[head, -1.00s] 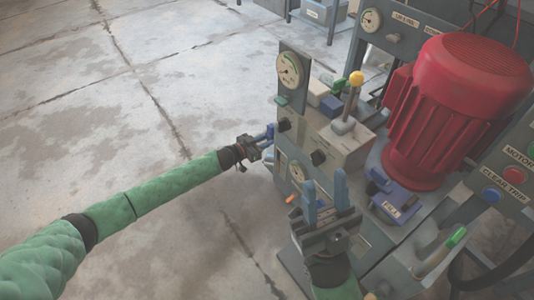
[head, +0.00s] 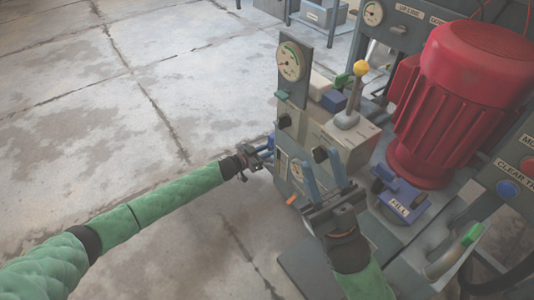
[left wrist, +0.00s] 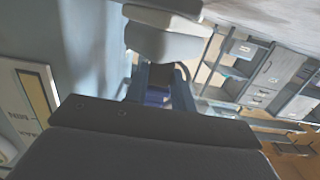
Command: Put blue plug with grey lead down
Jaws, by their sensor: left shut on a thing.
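My left gripper (head: 268,147) is at the left side of the grey press unit, its tip close to the panel edge. In the left wrist view its fingers are shut on a small dark-blue thing (left wrist: 157,96), which looks like the blue plug. Most of the plug is hidden between the fingers, and I cannot make out its grey lead. My right gripper (head: 322,172) is in front of the press unit, pointing up. Its two blue-grey fingers are apart with nothing seen between them.
The press unit (head: 345,150) carries a gauge (head: 291,60), a yellow-knobbed lever (head: 361,68) and black knobs. A big red motor (head: 470,95) and a blue FILL part (head: 400,203) stand to the right. The concrete floor (head: 130,120) on the left is clear.

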